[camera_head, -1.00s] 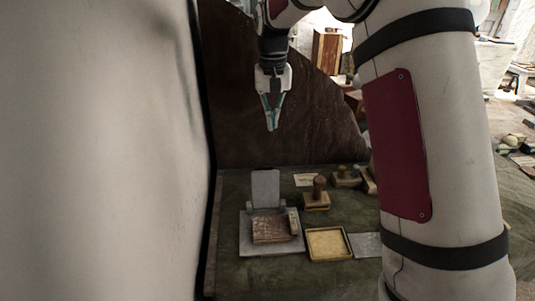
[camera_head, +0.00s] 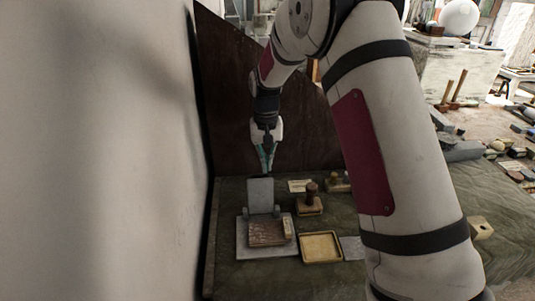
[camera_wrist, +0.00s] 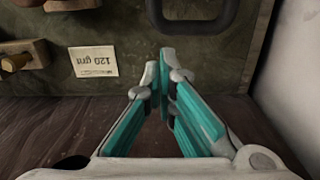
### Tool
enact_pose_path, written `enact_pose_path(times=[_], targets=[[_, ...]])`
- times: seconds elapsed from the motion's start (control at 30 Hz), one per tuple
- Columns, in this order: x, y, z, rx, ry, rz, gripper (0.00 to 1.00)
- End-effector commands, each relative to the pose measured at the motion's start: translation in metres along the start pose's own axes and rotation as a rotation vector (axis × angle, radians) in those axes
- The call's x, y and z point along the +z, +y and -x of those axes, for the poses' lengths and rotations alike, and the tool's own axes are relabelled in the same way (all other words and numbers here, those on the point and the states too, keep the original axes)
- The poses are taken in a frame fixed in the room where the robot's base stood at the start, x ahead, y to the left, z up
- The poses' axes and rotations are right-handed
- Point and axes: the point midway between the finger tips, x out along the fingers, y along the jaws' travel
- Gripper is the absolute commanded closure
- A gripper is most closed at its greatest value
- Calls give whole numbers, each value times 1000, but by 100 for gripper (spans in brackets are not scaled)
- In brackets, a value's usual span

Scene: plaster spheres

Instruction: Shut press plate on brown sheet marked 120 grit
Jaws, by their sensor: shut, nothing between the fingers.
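The press has a pale grey base (camera_head: 250,251) on the green table, with its grey press plate (camera_head: 260,193) standing upright at the back, open. A brown sheet or block (camera_head: 265,233) lies on the base, with a small pale piece at its right end. My gripper (camera_head: 266,172) is shut and empty, pointing down just behind and above the upright plate. The gripper also shows in the wrist view (camera_wrist: 160,62), near a dark loop-shaped part (camera_wrist: 200,24) that I cannot identify surely. A card reading 120 grit (camera_wrist: 93,62) lies flat on the table, upside down in that view.
A wooden stamp-like block with a knob (camera_head: 310,203) stands right of the press. A yellow-rimmed shallow tray (camera_head: 321,260) lies in front of it. A dark brown panel (camera_head: 310,130) rises behind, and a pale wall (camera_head: 100,150) stands close on the left.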

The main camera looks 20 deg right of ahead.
Motion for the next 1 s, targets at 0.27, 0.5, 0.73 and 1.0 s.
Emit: enact_pose_path(times=[0.27,0.5,0.73,1.0], targets=[[10,0,2,1,-3,-1,100],[10,0,2,1,-2,-1,100],[10,-1,6,0,30,-1,100],[8,-2,9,-1,73,-1,100]])
